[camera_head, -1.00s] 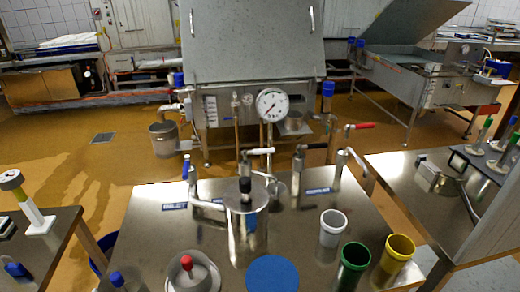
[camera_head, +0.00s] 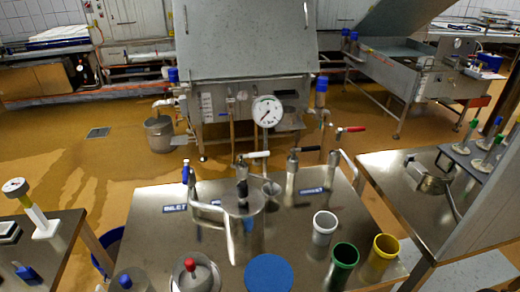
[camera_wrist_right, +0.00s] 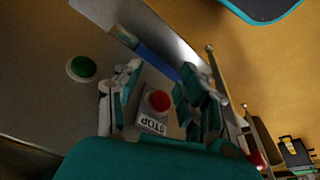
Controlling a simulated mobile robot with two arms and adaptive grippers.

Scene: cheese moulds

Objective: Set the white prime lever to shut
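The white prime lever (camera_head: 256,154) is a small pale handle lying level across the picture, behind the steel pot (camera_head: 240,222) and just below the round gauge (camera_head: 267,111). It is small in the head view, so its exact setting is hard to tell. Neither gripper shows in the head view. In the right wrist view my right gripper (camera_wrist_right: 160,105) is open and empty, its two fingers apart. A red button (camera_wrist_right: 158,101) with a STOP label appears between the fingers, beyond them. The lever is not seen in that view. My left gripper is out of sight.
A red-handled lever (camera_head: 350,129) and a black-handled lever (camera_head: 312,148) stand right of the white one. White (camera_head: 323,228), green (camera_head: 343,262) and yellow (camera_head: 384,250) cups are on the steel table's right. A green button (camera_wrist_right: 82,68) shows in the wrist view.

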